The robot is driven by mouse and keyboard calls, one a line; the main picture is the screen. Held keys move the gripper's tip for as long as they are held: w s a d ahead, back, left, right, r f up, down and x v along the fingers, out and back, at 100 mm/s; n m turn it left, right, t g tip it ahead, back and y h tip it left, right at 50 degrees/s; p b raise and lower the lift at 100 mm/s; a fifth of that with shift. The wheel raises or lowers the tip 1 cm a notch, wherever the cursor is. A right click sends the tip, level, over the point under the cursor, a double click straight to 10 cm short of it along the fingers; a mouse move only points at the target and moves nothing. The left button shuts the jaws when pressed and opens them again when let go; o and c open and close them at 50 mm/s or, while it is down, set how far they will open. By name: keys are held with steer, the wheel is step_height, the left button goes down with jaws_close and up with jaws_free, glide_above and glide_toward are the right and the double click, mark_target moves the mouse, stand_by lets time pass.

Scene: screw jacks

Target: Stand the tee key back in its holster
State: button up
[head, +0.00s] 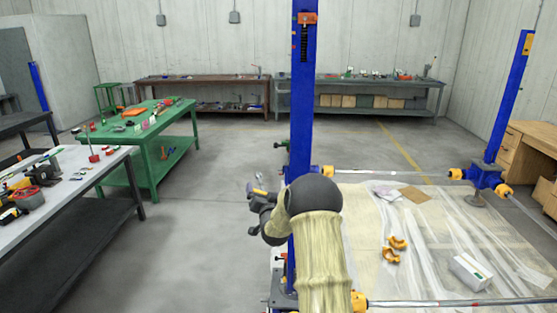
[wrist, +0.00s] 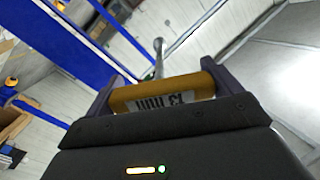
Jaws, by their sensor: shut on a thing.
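My gripper (wrist: 165,92) is shut on the tee key (wrist: 160,93), seen close up in the wrist view. I see its yellow grip with dark lettering lying between the two fingers, and a grey metal shaft reaching away behind it. In the head view my gripper (head: 262,200) is at the end of my arm, just left of the near blue column, and part of the key's yellow grip (head: 259,191) shows there. The lower part of the key is hidden. I cannot make out the holster in either view.
The blue screw-jack column (head: 302,100) stands right beside my gripper. A green table (head: 150,125) and a grey bench (head: 95,165) stand left. Open floor lies between.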

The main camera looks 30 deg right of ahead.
steer(key=s+a+f+n+y, duration=0.1)
steer(key=s+a+f+y, duration=0.1)
steer(key=a+f, duration=0.5)
steer(key=s+a+f+n+y, duration=0.1)
steer(key=s+a+f, duration=0.25)
steer(key=f, duration=0.65)
steer(key=s+a+f+n+y+b, duration=0.1)
steer(key=s+a+f+y, duration=0.1)
steer(key=s+a+f, duration=0.9)
steer(key=shift+a+f+t+b, duration=0.3)
steer(key=shift+f, duration=0.05)
